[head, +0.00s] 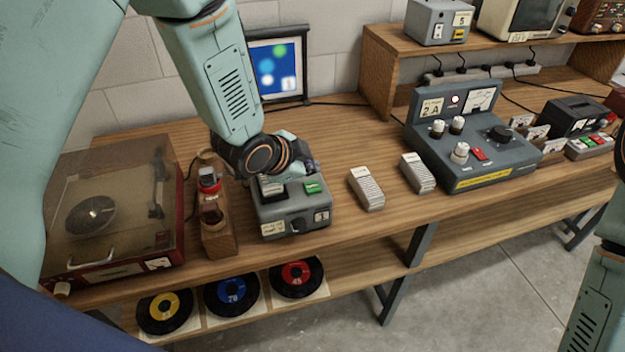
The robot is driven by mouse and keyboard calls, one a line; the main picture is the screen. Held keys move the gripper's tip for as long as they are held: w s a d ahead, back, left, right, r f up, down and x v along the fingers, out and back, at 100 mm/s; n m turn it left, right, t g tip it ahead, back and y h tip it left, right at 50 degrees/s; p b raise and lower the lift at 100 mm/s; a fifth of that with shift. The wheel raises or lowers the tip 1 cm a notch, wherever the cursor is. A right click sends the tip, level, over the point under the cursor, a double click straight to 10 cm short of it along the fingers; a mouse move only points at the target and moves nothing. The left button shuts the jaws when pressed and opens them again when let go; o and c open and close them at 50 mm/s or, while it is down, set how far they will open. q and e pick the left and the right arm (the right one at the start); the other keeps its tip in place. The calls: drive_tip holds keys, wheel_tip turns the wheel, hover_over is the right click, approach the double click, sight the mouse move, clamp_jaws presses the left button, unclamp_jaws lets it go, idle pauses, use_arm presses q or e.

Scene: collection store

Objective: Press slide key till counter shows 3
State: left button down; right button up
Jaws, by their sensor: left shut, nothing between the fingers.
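A grey control box (290,218) stands near the front edge of the wooden bench, left of the middle. On its top are a green key (312,187) and a pale key (271,188); its front has a dark knob and a small plate that seems to read 1. Behind it a small screen (277,70) shows a blue picture with pale spots and a small white number tag, too small to read surely. My left gripper (293,165) is shut and empty, right over the back of the box; its tips are largely hidden, so contact cannot be told. My right gripper is out of view.
A record player (110,215) and a wooden stand (215,230) are left of the box. Two pale remotes (366,188) (417,173) lie to its right, then a larger grey console (470,150). Records (231,294) lie on the lower shelf.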

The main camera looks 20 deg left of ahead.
use_arm(q)
drive_tip(key=shift+r+p, duration=0.9)
drive_tip(key=shift+r, duration=0.5)
drive_tip(key=shift+f, duration=0.1)
